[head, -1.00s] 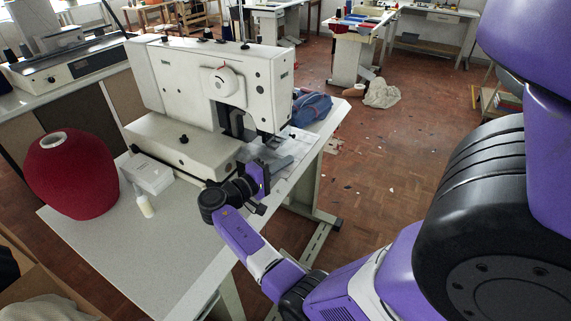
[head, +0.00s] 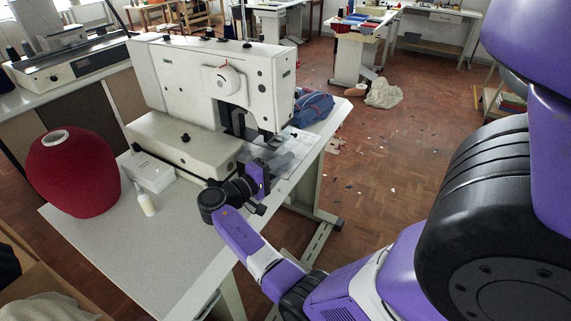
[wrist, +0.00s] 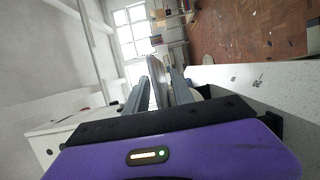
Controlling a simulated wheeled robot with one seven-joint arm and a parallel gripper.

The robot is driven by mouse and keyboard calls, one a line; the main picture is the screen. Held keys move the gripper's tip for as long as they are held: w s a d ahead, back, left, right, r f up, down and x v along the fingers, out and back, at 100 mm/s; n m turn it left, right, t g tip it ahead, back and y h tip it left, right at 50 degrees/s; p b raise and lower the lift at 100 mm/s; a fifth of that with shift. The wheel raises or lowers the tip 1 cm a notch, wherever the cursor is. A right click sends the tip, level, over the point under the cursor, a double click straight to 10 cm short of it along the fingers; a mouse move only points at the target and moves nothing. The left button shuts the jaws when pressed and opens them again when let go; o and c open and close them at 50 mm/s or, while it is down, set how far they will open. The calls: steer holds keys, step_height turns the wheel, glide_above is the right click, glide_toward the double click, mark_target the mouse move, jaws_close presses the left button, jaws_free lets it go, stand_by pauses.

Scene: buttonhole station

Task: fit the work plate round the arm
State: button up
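The white buttonhole machine (head: 185,85) stands on the table in the head view. The narrow arm under its head is mostly hidden behind my gripper and the shadowed parts there. My gripper (head: 278,168) is at the front right of the machine, low over the table, below the needle head. In the wrist view my gripper (wrist: 159,88) has its two grey fingers on either side of a thin grey-brown plate, seen nearly edge-on, which I take to be the work plate (wrist: 157,74). Whether the plate touches the arm cannot be told.
Blue folded cloth (head: 313,108) lies behind the machine's right end. The table's front left is clear.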

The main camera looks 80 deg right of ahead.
steer(key=shift+f, duration=0.1)
steer(key=b+v, duration=0.1)
steer(key=v, duration=0.6)
steer(key=shift+w+a, duration=0.2)
steer(key=shift+a, duration=0.1)
stand_by(0.3)
